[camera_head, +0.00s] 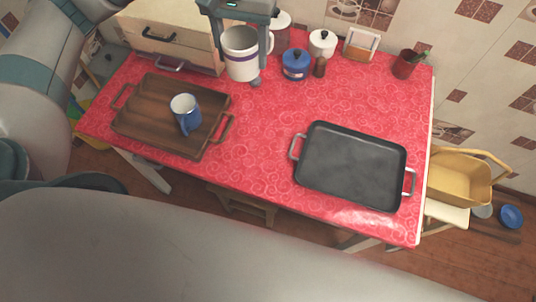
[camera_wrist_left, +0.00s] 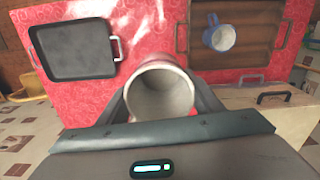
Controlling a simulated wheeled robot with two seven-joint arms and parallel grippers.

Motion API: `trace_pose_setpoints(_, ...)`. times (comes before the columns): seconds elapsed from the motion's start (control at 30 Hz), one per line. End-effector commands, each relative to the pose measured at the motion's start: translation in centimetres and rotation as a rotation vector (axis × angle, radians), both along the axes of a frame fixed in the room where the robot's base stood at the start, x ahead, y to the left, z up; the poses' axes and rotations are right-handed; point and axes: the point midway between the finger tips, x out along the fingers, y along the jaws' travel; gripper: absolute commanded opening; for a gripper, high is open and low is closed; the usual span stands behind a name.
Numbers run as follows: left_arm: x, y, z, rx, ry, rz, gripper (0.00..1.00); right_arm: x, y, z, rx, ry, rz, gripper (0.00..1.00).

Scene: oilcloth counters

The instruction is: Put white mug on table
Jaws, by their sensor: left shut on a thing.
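The white mug (camera_head: 240,66) with a purple stripe is upright at the back of the red table (camera_head: 270,130), its handle on the right. My left gripper (camera_head: 240,22) comes down over its rim and is shut on it. In the left wrist view the white mug (camera_wrist_left: 161,92) sits between the two fingers, with its open mouth towards the camera. I cannot tell whether its base touches the table. My right gripper is not in view.
A wooden tray (camera_head: 150,118) holds a blue mug (camera_head: 186,110) at the left. A black pan (camera_head: 350,165) lies at the right. A blue pot (camera_head: 296,66), white pot (camera_head: 322,43) and dark shaker (camera_head: 320,67) stand right of the white mug. The middle table is clear.

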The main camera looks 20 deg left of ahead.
Motion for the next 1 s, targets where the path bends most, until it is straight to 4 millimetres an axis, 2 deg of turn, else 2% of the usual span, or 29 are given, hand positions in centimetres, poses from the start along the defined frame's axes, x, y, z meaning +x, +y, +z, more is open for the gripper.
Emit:
trace_pose_setpoints(0.27, -0.8, -1.0, -1.7, -0.001, 0.002, 0.266, 0.29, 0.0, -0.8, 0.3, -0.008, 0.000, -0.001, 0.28)
trace_pose_setpoints(1.0, -5.1, -5.4, -8.2, 0.000, 0.002, 1.482, 0.29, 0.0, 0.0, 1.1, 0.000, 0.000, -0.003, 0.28)
